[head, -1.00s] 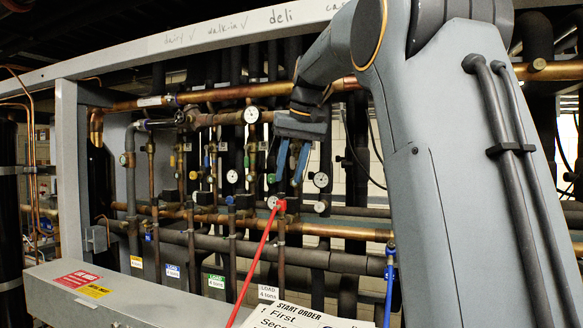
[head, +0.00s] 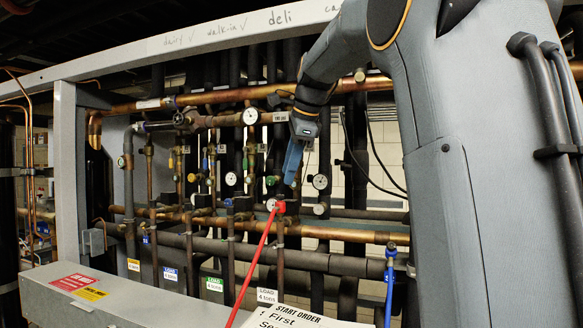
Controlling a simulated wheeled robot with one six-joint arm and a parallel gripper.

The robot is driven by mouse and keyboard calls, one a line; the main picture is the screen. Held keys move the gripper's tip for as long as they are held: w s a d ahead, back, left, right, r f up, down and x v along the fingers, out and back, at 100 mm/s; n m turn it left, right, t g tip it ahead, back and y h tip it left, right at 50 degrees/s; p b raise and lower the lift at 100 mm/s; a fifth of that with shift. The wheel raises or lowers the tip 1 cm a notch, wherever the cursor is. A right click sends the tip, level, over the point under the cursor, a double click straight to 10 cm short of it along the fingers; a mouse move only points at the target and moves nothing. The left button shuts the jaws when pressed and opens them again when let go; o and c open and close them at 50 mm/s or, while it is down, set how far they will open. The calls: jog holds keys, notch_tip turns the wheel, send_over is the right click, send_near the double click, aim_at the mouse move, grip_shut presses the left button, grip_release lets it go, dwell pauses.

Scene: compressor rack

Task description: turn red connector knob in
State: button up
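The red connector knob (head: 280,207) sits at the top end of the red hose (head: 256,262), on a vertical pipe in the middle of the rack. My gripper (head: 290,180) points down just above the knob and slightly to its right in the head view. Its blue fingers are seen nearly edge-on and overlap, so the gap between them is hidden. A small space shows between the fingertips and the knob; I cannot tell their distance in depth.
White-faced gauges (head: 320,182) stand close around the gripper. A copper pipe (head: 340,232) runs across below the knob. A blue hose (head: 389,285) hangs at right. A grey metal box (head: 90,300) and a start-order sign (head: 300,317) are in front.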

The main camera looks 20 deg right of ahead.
jog(key=w+f+m+b, duration=0.1)
jog(key=f+m+b, duration=0.1)
jog(key=m, duration=0.2)
jog(key=w+f+m+b, duration=0.2)
jog(key=m+b, duration=0.1)
jog(key=m, duration=0.2)
jog(key=w+f+m+t+b, duration=0.1)
jog(key=f+m+b, duration=0.1)
jog(key=m, duration=0.3)
jog(key=shift+w+a+f+b, duration=0.15)
jog(key=shift+w+f+b, duration=0.15)
jog(key=shift+f, duration=0.15)
jog(key=shift+s+r+n+y+p, duration=0.1)
jog(key=shift+r+n+y+p, duration=0.2)
jog(key=shift+n+p, duration=0.3)
jog(key=shift+f+n+p, duration=0.1)
jog(key=shift+n+p, duration=0.25)
jog(key=shift+n, duration=0.05)
